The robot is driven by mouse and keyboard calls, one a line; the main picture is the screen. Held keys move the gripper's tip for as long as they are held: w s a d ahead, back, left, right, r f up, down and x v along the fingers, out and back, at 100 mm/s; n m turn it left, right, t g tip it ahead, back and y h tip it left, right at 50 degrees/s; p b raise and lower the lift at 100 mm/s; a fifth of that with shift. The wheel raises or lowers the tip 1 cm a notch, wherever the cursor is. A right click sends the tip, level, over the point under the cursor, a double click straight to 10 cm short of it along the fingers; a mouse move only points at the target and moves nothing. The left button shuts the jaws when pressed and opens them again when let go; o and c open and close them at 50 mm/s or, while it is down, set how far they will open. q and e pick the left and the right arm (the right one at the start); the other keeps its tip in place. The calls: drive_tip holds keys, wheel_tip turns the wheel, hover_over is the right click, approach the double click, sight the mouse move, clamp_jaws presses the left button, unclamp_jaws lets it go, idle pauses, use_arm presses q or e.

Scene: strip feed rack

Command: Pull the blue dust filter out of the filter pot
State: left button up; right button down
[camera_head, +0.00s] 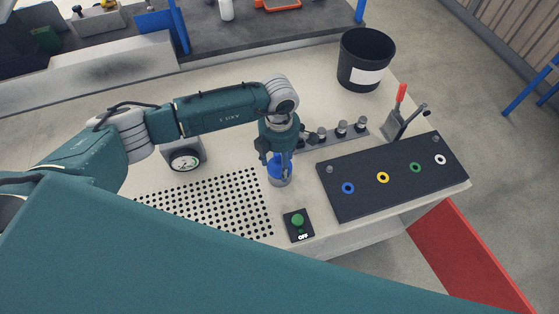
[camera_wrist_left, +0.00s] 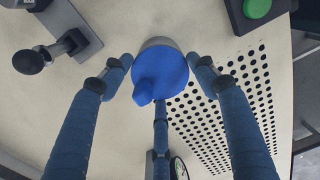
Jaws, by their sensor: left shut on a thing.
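The blue dust filter (camera_head: 273,171) is a round blue body under my left gripper (camera_head: 279,163) in the head view. In the left wrist view the blue dust filter (camera_wrist_left: 165,73) shows a knob on its face and lies between the gripper's three fingers (camera_wrist_left: 160,72). My left gripper is shut on it from above. The grey filter pot (camera_head: 282,182) shows just below the blue in the head view. Its grey rim (camera_wrist_left: 158,42) shows behind the filter in the wrist view. I cannot tell how deep the filter sits in it. My right gripper is out of view.
A perforated plate (camera_head: 215,205) lies left of the pot. A green-button switch box (camera_head: 298,225) stands in front. A black panel (camera_head: 390,178) with coloured rings and a red-handled lever (camera_head: 401,98) are to the right. A black bin (camera_head: 366,55) stands behind, a gauge (camera_head: 184,158) left.

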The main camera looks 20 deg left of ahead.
use_arm(q)
drive_tip(key=c, duration=0.4)
drive_tip(key=shift+r, duration=0.1)
drive_tip(key=shift+r, duration=0.1)
drive_tip(key=shift+r+p, duration=1.9)
drive_tip(key=shift+r, duration=1.35)
drive_tip(key=shift+r+p, duration=0.6)
drive_tip(key=shift+r, duration=0.85)
drive_tip(key=shift+r+p, duration=0.55)
drive_tip(key=shift+r, duration=0.95)
